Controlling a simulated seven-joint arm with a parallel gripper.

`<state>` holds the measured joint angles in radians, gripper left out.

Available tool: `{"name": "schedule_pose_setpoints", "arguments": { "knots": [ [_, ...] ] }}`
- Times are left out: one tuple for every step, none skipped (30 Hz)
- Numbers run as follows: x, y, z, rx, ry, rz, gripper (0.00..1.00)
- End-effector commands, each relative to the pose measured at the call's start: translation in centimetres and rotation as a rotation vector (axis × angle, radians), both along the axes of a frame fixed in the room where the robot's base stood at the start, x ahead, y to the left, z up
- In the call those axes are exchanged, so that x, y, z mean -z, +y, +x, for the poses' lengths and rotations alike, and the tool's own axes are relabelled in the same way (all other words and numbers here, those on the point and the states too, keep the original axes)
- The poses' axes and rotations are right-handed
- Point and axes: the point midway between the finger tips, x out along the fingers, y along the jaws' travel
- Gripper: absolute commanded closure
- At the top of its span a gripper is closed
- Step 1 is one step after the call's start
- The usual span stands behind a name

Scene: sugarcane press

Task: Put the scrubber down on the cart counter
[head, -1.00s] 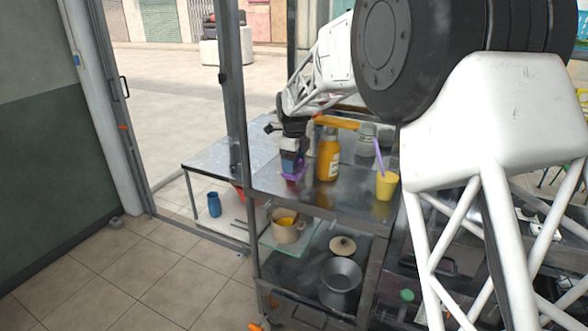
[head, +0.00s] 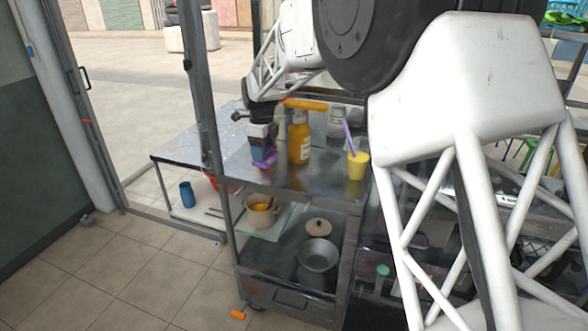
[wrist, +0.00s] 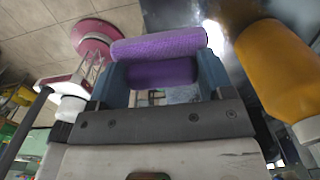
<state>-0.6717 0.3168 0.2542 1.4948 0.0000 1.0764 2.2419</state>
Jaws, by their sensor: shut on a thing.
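The purple scrubber (head: 264,160) is in my gripper (head: 263,150), at the left end of the metal cart counter (head: 320,182). In the wrist view the scrubber (wrist: 160,45) lies crosswise between the blue fingers of my gripper (wrist: 162,72), which are shut on it. The scrubber is low over the counter. I cannot tell whether it touches the surface. The fingers hide part of the scrubber in the head view.
An orange bottle (head: 299,140) stands just right of my gripper. A yellow cup (head: 357,165) with a purple straw stands farther right, and a glass jar (head: 337,120) stands behind. Bare counter shows in front, between bottle and cup. Pots sit on the shelves below.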

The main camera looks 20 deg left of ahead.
Motion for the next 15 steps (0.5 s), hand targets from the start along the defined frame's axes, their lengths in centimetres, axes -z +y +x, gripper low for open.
{"name": "schedule_pose_setpoints", "arguments": {
  "knots": [
    [0.2,-0.2,-0.9,-0.001,0.000,0.000,0.48],
    [0.4,-0.4,-1.4,-0.001,0.000,0.000,0.48],
    [0.6,-0.7,-2.1,-0.001,0.000,0.000,0.48],
    [0.8,-0.8,-2.7,-0.001,0.000,0.000,0.48],
    [1.0,-1.0,-3.3,-0.001,0.001,-0.001,0.48],
    [1.3,-1.2,-3.9,-0.001,0.000,0.000,0.48],
    [1.4,-1.4,-4.5,0.000,0.000,0.000,0.48],
    [1.5,-1.6,-4.9,0.000,0.000,0.000,0.48],
    [1.8,-1.8,-5.5,0.000,0.000,0.000,0.48],
    [1.9,-1.9,-5.9,0.000,0.000,0.000,0.48],
    [2.0,-2.0,-6.2,0.000,0.000,0.000,0.48],
    [2.2,-2.1,-6.5,0.000,0.000,0.000,0.48],
    [2.2,-2.2,-6.7,0.000,0.000,0.000,0.48],
    [2.3,-2.2,-6.8,0.000,0.000,0.000,0.48],
    [2.3,-2.3,-6.9,0.000,0.000,0.000,0.48]
  ]
}}
